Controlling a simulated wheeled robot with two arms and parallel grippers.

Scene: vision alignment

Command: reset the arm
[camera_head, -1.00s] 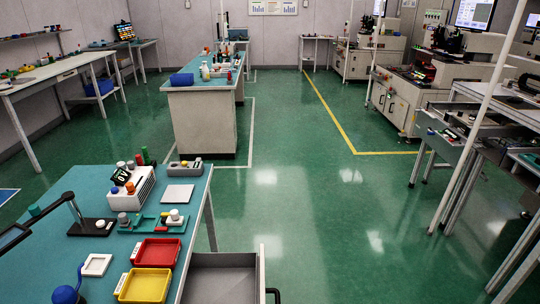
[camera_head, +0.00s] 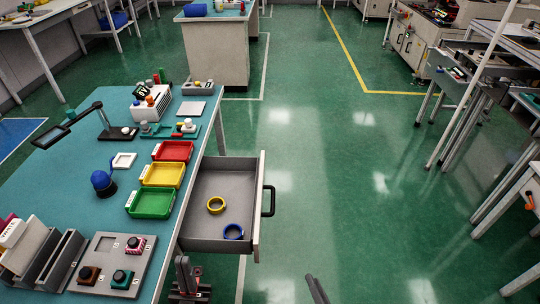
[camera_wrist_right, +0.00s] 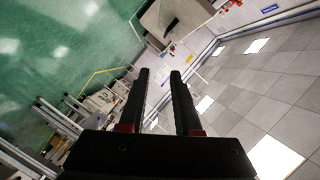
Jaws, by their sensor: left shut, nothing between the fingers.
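My left gripper (camera_head: 186,264) shows at the bottom of the head view, below the drawer's left end and beside the table's right edge. Its fingers point up, close together, with nothing visible between them. A dark tip of my right gripper (camera_head: 316,288) shows at the bottom edge, right of the drawer and over the green floor. In the right wrist view, the right gripper's two black fingers (camera_wrist_right: 160,74) are apart with nothing between them. Most of both arms is out of view.
An open grey drawer (camera_head: 207,175) juts right from the teal table (camera_head: 75,175). It holds a yellow ring (camera_head: 209,208) and a blue ring (camera_head: 226,234). Red, yellow and green trays line the table's right side. Green floor to the right is clear.

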